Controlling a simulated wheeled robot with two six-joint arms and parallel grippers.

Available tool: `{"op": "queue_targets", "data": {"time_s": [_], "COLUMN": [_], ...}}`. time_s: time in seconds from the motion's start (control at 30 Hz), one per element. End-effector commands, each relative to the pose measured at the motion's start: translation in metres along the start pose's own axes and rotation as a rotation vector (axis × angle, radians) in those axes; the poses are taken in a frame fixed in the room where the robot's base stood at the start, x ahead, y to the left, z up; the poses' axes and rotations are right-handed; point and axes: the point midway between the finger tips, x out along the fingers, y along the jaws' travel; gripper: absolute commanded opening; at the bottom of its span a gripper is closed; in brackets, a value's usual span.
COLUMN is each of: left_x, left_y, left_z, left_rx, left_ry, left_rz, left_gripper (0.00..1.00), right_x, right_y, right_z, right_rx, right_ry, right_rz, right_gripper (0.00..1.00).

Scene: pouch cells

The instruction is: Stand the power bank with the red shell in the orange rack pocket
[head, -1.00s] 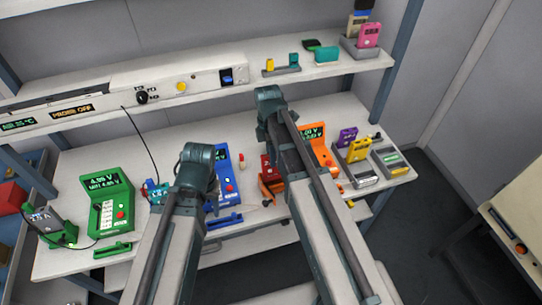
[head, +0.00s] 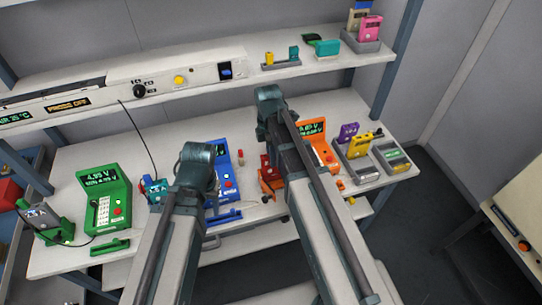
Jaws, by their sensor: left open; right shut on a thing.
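A small red block-shaped thing (head: 266,164), likely the red-shelled power bank, shows just left of my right arm. It appears upright at a low orange holder (head: 270,187), which may be the orange rack pocket. I cannot tell whether it sits inside the holder, as my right arm covers part of this spot. An orange device with a lit display (head: 320,150) stands just right of my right arm. Both arms reach up over the table from the bottom edge. Their grippers are hidden behind the arm links, so neither jaws nor anything held can be made out.
A green device (head: 105,200) and a blue device (head: 222,165) stand along the table (head: 75,262). A grey holder with purple and yellow units (head: 358,172) and another grey unit (head: 393,160) are at right. The shelf (head: 330,68) above carries more units. Floor is open at right.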

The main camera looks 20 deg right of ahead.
Motion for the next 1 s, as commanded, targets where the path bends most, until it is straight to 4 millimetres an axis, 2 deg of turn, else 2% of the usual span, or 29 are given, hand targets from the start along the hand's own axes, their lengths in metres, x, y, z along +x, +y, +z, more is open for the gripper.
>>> {"op": "queue_targets", "data": {"time_s": [0.03,0.2,0.67,0.87,1.0], "left_x": [0.000,0.000,-0.006,-0.024,-0.043], "left_y": [0.000,0.000,-0.001,-0.002,-0.004], "left_z": [0.000,0.000,0.000,0.001,0.003], "left_rx": [0.000,0.000,0.000,0.000,0.000], "left_ry": [0.000,0.000,0.000,0.000,0.000], "left_rz": [0.000,0.000,0.000,0.000,0.000], "left_gripper": [0.50,0.50,0.50,0.50,0.50], "right_x": [0.000,0.000,-0.006,-0.024,-0.043], "right_y": [0.000,0.000,0.000,0.000,0.000], "right_z": [0.000,0.000,0.000,0.000,0.000], "right_rx": [0.000,0.000,0.000,0.000,0.000], "right_ry": [0.000,0.000,0.000,0.000,0.000], "right_rz": [0.000,0.000,0.000,0.000,0.000], "right_gripper": [0.33,0.62,0.62,0.62,0.62]}}
